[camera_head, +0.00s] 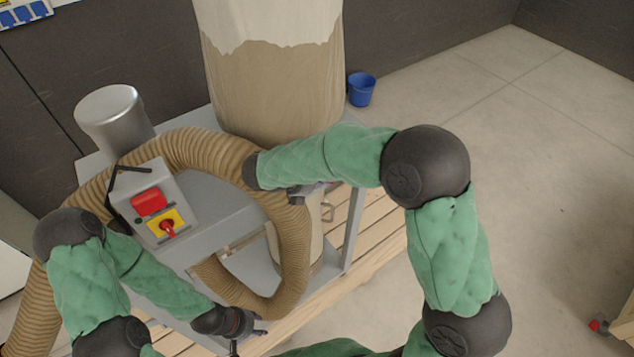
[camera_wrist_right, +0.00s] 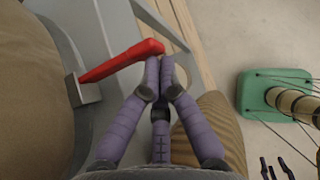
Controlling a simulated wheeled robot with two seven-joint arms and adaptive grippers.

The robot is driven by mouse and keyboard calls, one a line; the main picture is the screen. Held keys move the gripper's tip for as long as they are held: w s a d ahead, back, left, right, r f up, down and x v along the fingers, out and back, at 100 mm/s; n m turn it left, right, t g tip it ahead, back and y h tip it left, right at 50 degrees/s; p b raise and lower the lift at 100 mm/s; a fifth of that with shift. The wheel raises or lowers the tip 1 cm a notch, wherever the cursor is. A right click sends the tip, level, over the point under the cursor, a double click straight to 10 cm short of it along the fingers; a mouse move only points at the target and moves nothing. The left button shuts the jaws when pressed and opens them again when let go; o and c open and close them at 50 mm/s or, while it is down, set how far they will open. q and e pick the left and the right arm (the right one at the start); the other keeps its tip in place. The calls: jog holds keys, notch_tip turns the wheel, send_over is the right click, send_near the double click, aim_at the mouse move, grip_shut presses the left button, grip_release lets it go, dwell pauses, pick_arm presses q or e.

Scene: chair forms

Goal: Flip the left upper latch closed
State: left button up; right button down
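A red latch lever (camera_wrist_right: 122,58) sticks out from a small metal bracket (camera_wrist_right: 86,94) on a grey band beside a brown bag in the right wrist view. The lever lies slanted, its bent free end to the upper right. My right gripper (camera_wrist_right: 161,62) has its purple fingertips together right at that free end; they look touching or nearly so. I cannot tell whether they pinch it. In the head view my right arm hides most of this spot. My left gripper (camera_head: 258,326) is low in the head view, away from the latch. Its spread fingers (camera_wrist_right: 276,170) show in the right wrist view.
The machine carries a tall bag (camera_head: 280,95), a ribbed brown hose (camera_head: 290,250) and a control box with a red switch (camera_head: 150,202). A wooden pallet (camera_head: 378,240) lies underneath. A blue bucket (camera_head: 361,90) stands behind. The floor to the right is mostly clear.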

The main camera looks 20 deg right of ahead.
jog(key=w+d+n+t+y, duration=0.5)
jog(key=w+d+n+y, duration=0.3)
jog(key=n, duration=0.5)
jog(key=shift+w+d+p, duration=0.3)
jog(key=shift+w+d, duration=0.45)
jog(key=shift+d, duration=0.3)
